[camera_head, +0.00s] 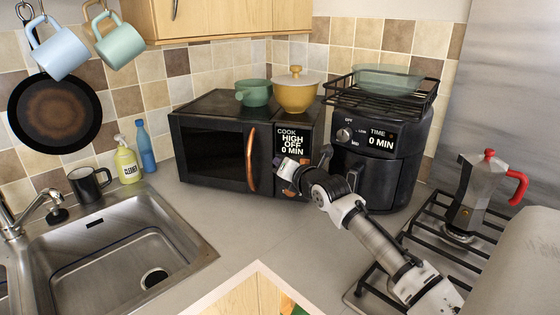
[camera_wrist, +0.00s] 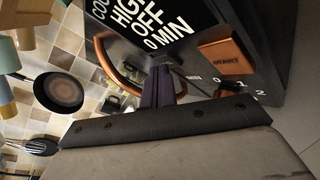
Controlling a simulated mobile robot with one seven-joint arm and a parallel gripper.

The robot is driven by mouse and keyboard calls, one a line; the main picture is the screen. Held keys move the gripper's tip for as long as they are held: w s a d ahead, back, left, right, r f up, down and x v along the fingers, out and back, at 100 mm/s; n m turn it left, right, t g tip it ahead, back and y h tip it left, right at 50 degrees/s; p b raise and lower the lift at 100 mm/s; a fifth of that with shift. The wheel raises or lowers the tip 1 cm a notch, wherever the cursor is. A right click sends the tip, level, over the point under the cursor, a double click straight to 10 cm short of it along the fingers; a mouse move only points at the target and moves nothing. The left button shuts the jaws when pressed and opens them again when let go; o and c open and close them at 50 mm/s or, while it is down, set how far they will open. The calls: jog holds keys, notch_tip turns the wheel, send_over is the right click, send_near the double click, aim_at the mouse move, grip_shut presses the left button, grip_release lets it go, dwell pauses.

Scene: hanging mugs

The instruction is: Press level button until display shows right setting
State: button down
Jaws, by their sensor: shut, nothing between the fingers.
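The black microwave (camera_head: 215,150) stands on the counter against the tiled wall. Its display (camera_head: 292,141) reads COOK, HIGH, OFF, 0 MIN; the lettering also shows large and tilted in the wrist view (camera_wrist: 148,28). My gripper (camera_head: 284,163) is at the control panel just below the display. In the wrist view its dark fingers (camera_wrist: 163,82) are together and empty, pointing at the panel under the lettering. I cannot tell whether the fingertips touch the panel. The level button is not clearly visible. A brown START button (camera_wrist: 228,55) and a dark knob (camera_wrist: 235,88) show beside the fingers.
A black air fryer (camera_head: 375,150) stands close to the right of the microwave. A green pot (camera_head: 254,93) and a yellow pot (camera_head: 296,95) sit on the microwave. The copper door handle (camera_head: 251,158) is left of my gripper. A moka pot (camera_head: 475,195) stands on the stove.

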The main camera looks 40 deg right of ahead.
jog(key=shift+s+a+b, duration=0.4)
jog(key=shift+a+b, duration=0.05)
jog(key=shift+a, duration=0.15)
jog(key=shift+s+a+b, duration=0.65)
jog(key=shift+s+a, duration=0.1)
jog(key=shift+a, duration=0.3)
jog(key=shift+s+a+b, duration=0.6)
jog(key=shift+s+a, duration=0.1)
jog(key=shift+a, duration=0.35)
